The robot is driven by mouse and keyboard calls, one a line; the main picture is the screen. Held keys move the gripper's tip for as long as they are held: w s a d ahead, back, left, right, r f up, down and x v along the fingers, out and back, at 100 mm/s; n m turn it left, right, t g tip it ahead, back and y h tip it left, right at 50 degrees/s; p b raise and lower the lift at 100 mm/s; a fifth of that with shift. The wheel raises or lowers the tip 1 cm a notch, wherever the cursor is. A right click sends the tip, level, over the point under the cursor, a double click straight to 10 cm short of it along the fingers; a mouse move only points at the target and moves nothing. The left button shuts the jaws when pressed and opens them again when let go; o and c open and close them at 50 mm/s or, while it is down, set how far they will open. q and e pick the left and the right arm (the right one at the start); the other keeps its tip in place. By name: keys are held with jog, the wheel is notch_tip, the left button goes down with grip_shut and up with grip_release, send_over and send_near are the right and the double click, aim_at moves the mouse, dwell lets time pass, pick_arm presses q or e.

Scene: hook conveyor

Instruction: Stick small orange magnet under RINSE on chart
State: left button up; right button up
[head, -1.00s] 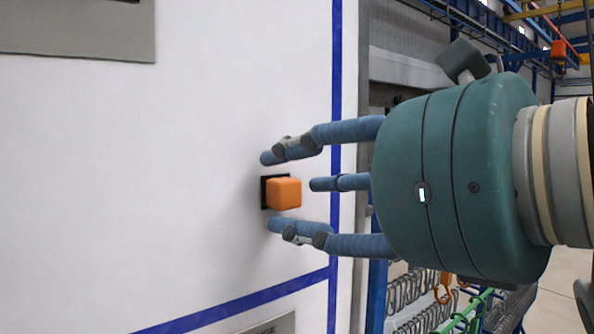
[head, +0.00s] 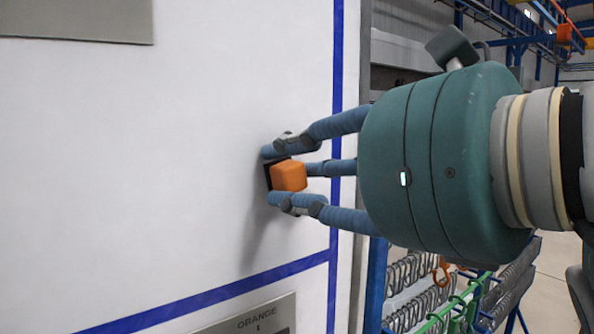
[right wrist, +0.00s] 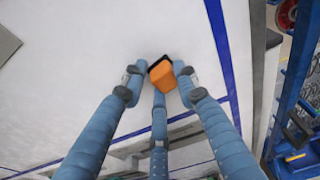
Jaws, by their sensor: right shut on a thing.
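The small orange magnet (head: 289,176) is a block with a black backing that faces the white chart (head: 180,130). It is at or very close to the chart face, inside a blue-lined area; I cannot tell if the backing touches. My right gripper (head: 274,176) comes from the right and is shut on the magnet, with fingers above, below and behind it. The right wrist view also shows the magnet (right wrist: 163,77) between the blue fingertips (right wrist: 156,73). The word RINSE is not readable in any view. My left gripper is not in view.
A blank-looking grey plate (head: 75,18) is at the upper left. The chart's right edge (head: 362,60) has racks with metal hooks (head: 410,275) beyond it. White surface left of the magnet is clear.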

jog(key=shift+d, duration=0.1)
jog(key=shift+c, duration=0.2)
jog(key=shift+s, duration=0.15)
jog(key=f+b+v, duration=0.1)
jog(key=b+v, duration=0.1)
jog(key=v, duration=0.4)
jog(key=shift+s+d+b, duration=0.25)
jog(key=shift+b, duration=0.15)
dwell(0.6)
jog(key=shift+f, duration=0.1)
dwell(0.4)
